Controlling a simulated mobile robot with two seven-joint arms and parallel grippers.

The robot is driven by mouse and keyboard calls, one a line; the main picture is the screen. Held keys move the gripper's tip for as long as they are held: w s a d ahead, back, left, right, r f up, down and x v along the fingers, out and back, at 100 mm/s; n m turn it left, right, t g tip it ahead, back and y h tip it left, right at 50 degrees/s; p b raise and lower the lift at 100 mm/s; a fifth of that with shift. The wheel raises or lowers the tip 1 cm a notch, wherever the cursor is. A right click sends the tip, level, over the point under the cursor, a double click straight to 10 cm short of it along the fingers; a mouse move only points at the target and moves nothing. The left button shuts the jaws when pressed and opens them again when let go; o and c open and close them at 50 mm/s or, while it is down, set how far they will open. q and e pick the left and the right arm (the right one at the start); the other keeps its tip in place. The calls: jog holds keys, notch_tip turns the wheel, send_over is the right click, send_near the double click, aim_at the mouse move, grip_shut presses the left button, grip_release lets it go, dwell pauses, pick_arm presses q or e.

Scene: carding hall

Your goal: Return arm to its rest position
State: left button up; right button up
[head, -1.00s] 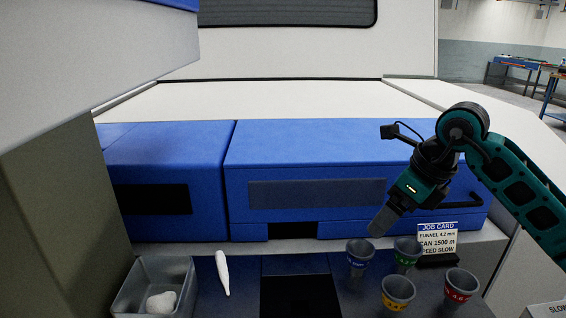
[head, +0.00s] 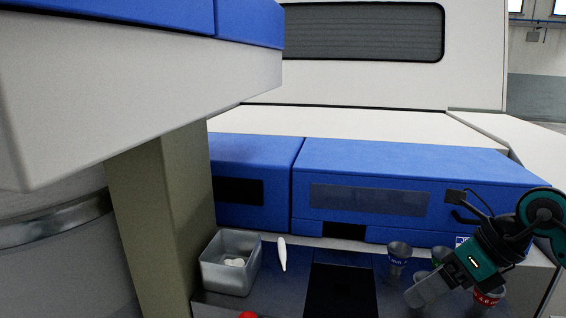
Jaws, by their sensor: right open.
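My right arm comes in from the right edge in the head view. Its gripper (head: 418,294) points down and left over the front of the dark work shelf, in front of the funnel cups. The jaws are open and I see nothing between them. A green-banded cup (head: 438,254) and a red-banded cup (head: 487,299) are partly hidden by the gripper and arm. The job card (head: 461,240) is mostly hidden behind the arm. My left gripper is out of view.
A grey metal bin (head: 228,280) with white material (head: 234,262) stands at the shelf's left. A red round thing (head: 248,315) shows at the bottom edge. The blue machine housing (head: 420,175) closes off the back; a post (head: 165,220) stands left.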

jog(key=s+a+m+t+y, duration=0.2)
jog(key=a+m+y, duration=0.4)
jog(key=a+y, duration=0.6)
jog(key=s+d+f+m+t+h, duration=0.1)
jog(key=d+f+m+t+h, duration=0.15)
jog(key=f+m+h, duration=0.55)
jog(key=s+d+f+m+t+h, duration=0.15)
jog(key=f+m+t, duration=0.35)
jog(key=m, duration=0.7)
jog(key=s+d+f+m+t+h, duration=0.1)
jog(key=d+f+m+t+h, duration=0.1)
jog(key=f+m+h, duration=0.55)
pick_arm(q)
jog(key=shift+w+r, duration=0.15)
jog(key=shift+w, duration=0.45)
pick_arm(e)
jog(key=s+a+f+m+g+y, duration=0.1)
jog(key=s+f+m+g, duration=0.3)
jog(key=s+f+m, duration=0.2)
notch_tip(320, 180, down, 2)
jog(key=shift+s+a+f+m, duration=0.1)
jog(key=shift+s+a+m, duration=0.1)
jog(key=shift+s+m, duration=0.25)
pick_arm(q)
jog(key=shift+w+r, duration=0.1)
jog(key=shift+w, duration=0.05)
